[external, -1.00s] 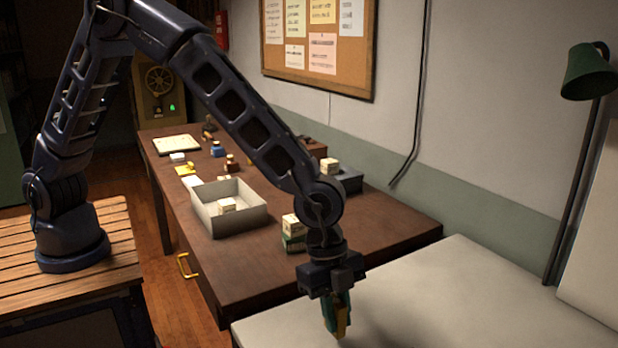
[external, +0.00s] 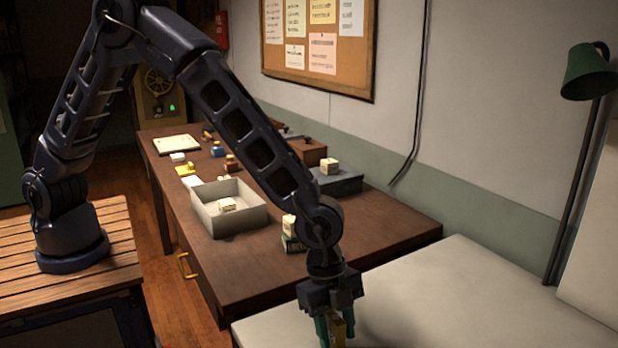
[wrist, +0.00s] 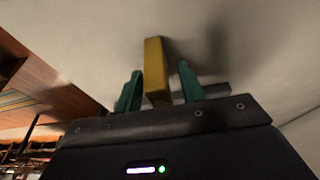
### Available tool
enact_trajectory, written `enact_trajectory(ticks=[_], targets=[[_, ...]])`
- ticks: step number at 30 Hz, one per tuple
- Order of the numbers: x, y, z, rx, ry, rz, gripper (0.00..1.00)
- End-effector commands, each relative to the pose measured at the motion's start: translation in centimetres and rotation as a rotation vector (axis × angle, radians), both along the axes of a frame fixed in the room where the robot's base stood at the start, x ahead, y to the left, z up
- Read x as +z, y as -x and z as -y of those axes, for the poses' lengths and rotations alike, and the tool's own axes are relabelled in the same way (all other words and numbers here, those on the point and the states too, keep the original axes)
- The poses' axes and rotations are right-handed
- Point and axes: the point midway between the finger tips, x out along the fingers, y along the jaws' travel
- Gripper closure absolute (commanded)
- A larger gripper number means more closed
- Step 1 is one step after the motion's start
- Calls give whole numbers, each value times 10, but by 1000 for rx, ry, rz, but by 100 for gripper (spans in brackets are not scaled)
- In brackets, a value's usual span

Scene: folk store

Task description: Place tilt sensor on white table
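The tilt sensor appears to be the yellow block (wrist: 155,72) in the wrist view. It stands between my two teal fingers, with a visible gap on each side. In the external view the block (external: 337,331) is partly hidden by my fingers. My gripper (external: 335,330) is open around it, pointing down low over the near left part of the white table (external: 470,290). The gripper also shows in the wrist view (wrist: 159,88). The pale tabletop (wrist: 95,40) fills the area beyond the block; its exact contact with the block is hard to tell.
The brown desk (external: 390,235) adjoins the white table. It holds a white open box (external: 238,221), a grey box (external: 338,180) and several small items. A green lamp (external: 588,72) stands at the right. The middle of the white table is clear.

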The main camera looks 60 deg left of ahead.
Motion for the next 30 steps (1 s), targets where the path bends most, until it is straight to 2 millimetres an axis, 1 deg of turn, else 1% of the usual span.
enact_trajectory(ticks=[5,8,11,18,21,25,30], targets=[[5,0,0,-1,1,1,60],[15,-1,-3,0,2,1,60],[31,-1,-9,0,2,2,60],[76,-1,-22,1,3,2,60],[92,-1,-27,1,2,2,60],[107,-1,-32,0,1,1,60],[116,0,-35,0,0,0,60]])
